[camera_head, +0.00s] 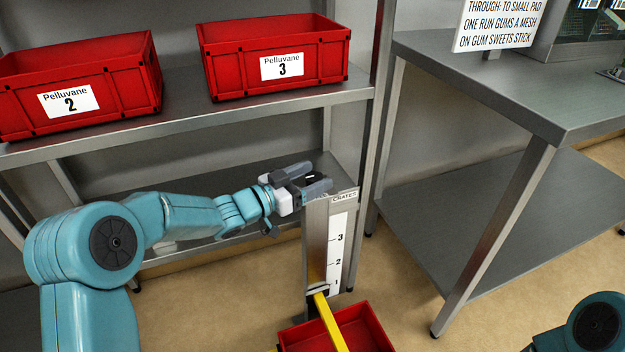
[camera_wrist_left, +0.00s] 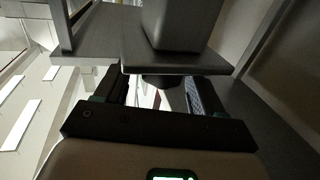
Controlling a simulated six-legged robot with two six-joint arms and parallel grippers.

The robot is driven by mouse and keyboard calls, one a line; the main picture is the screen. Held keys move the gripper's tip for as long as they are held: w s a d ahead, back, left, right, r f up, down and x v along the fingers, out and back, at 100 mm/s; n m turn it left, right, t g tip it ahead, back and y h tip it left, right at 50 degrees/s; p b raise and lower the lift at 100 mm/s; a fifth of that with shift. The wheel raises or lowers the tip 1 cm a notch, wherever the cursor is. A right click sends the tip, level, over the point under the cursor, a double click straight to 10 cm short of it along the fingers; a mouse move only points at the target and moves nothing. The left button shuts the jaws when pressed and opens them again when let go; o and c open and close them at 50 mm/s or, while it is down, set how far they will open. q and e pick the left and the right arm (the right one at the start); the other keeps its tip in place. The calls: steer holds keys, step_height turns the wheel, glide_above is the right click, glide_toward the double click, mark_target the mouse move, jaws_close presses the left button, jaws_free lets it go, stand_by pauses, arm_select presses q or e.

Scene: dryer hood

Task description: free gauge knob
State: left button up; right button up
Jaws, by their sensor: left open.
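The gauge (camera_head: 317,240) is an upright metal post with a white scale strip marked 1, 2 and 3 and a "CRATES" label at its top. A yellow bar (camera_head: 328,318) sits low on it, near the 1. My left gripper (camera_head: 314,178) is at the top of the post, its fingers apart. In the left wrist view a dark knob (camera_wrist_left: 162,81) shows under a grey plate, between the open fingers (camera_wrist_left: 158,92). I cannot tell whether either finger touches it. My right gripper is out of view.
A red crate (camera_head: 365,325) stands on the floor at the post's foot. Red crates labelled Pelluvane 2 (camera_head: 130,85) and Pelluvane 3 (camera_head: 225,72) sit on the shelf (camera_head: 190,118) behind. A metal table (camera_head: 480,85) stands to the right. Open floor lies between.

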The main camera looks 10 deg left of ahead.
arm_select(q)
steer(key=shift+w+d, duration=0.2)
steer(key=shift+w, duration=0.15)
